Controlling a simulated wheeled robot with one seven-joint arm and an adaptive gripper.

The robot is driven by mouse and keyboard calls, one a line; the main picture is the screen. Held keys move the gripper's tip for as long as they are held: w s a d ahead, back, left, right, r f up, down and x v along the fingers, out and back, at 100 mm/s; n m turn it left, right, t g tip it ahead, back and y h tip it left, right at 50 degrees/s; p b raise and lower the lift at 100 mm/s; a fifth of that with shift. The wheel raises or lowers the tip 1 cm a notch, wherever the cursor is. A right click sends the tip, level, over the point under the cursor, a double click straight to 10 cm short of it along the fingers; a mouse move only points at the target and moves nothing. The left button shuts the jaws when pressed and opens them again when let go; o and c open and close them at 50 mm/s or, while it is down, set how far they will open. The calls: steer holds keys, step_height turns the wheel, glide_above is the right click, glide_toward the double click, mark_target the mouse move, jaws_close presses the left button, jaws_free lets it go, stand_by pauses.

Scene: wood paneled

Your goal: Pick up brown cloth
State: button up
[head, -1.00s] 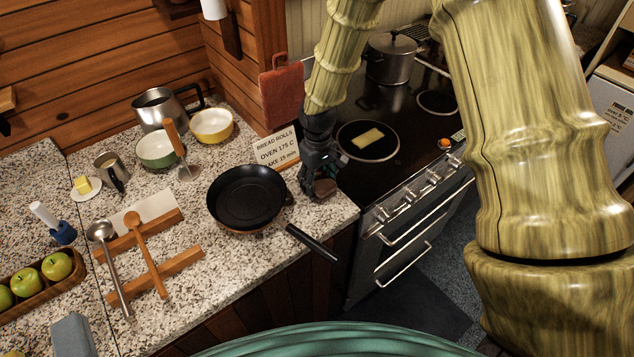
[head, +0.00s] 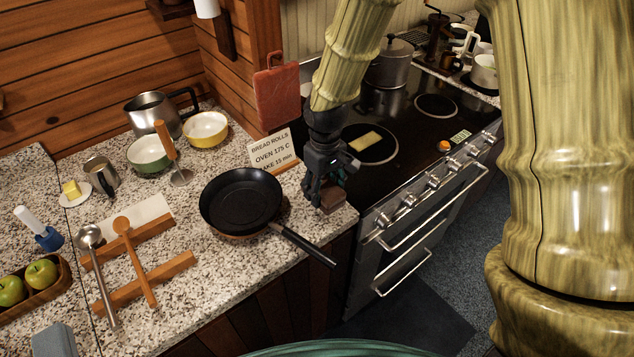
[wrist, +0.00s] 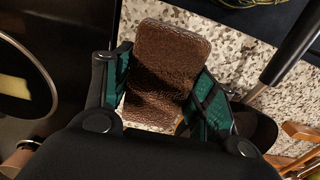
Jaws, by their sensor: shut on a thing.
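The brown cloth (wrist: 163,75) is a small folded rectangle with a rough texture. In the wrist view it sits between the two green-padded fingers of my gripper (wrist: 165,90), which are shut on its sides. In the head view the cloth (head: 333,200) shows under my gripper (head: 325,192), at the counter corner beside the stove. The gripper hides part of the cloth there. I cannot tell whether the cloth still touches the counter.
A black frying pan (head: 241,199) stands just left of my gripper, its handle (head: 303,245) pointing over the counter's front edge. A bread rolls sign (head: 270,150) stands behind.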

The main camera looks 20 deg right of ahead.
steer(key=s+r+b, duration=0.1)
steer(key=s+b, duration=0.1)
steer(key=s, duration=0.8)
steer(key=shift+d, duration=0.4)
